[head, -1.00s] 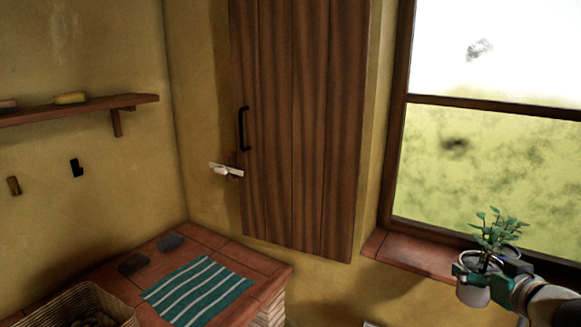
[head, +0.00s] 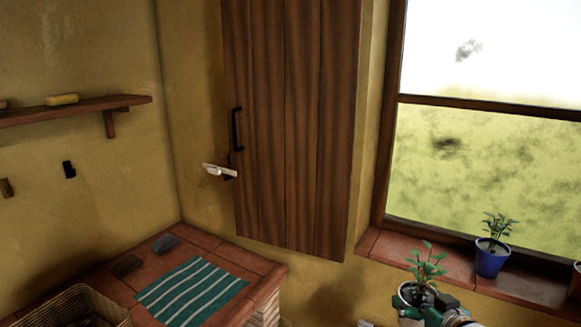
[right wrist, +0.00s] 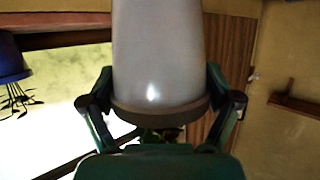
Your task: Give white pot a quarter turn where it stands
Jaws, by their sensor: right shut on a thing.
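The white pot (head: 407,295) with a green leafy plant is at the lower right of the head view, in front of the window sill. My right gripper (head: 425,300) is shut on it, coming from the lower right. In the right wrist view the pot (right wrist: 160,50) shows upside down, pale and smooth, with a finger on each side of it (right wrist: 160,78). The pot's base is cut off or hidden in the head view, and it appears held clear of the sill. My left gripper is not in view.
A blue pot (head: 491,260) with a plant stands on the brick sill (head: 440,262); a terracotta pot (head: 577,281) is cut by the right edge. A striped cloth (head: 192,291) lies on the left counter beside a wicker basket (head: 70,300). A wooden cupboard (head: 295,130) hangs behind.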

